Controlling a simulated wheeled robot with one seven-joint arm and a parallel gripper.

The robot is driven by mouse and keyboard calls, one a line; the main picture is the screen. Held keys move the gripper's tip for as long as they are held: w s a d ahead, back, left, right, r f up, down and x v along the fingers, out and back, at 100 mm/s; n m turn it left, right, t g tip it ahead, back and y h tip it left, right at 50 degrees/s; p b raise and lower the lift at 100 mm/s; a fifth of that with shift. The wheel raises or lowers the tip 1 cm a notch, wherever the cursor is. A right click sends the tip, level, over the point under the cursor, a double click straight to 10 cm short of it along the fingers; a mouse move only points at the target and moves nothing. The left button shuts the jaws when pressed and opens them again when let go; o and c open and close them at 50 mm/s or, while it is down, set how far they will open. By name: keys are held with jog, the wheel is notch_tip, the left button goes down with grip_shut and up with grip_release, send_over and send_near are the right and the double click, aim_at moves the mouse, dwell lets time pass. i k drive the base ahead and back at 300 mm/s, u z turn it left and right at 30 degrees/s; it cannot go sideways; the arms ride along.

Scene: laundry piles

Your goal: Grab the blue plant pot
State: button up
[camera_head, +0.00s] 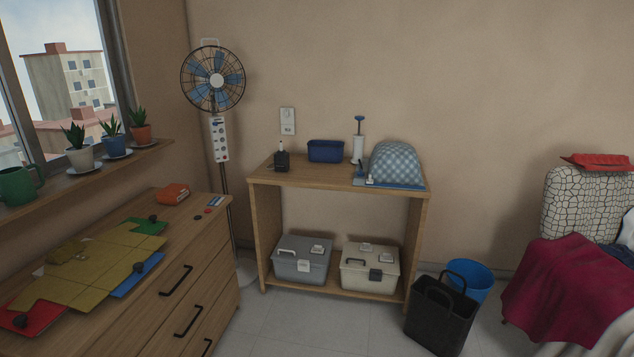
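The blue plant pot (114,146) stands upright on the wooden windowsill (72,182) at the left, with a spiky green plant growing in it and a pale saucer under it. It sits between a white plant pot (80,158) on its left and an orange-brown plant pot (141,133) on its right, each with a similar plant. My gripper is not in view.
A wooden dresser (222,270) with cardboard pieces stands below the sill. A standing fan (214,82) is right of the sill. A green mug (17,186) sits at the sill's near end. A wooden shelf unit (420,225) stands at the wall. Tiled floor (320,335) is partly open.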

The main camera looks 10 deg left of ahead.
aim_at(114, 141)
jog(key=u, duration=0.15)
jog(key=i, duration=1.15)
jog(key=u, duration=0.65)
jog(key=i, duration=1.2)
jog(key=u, duration=1.15)
jog(key=i, duration=1)
jog(key=u, duration=0.4)
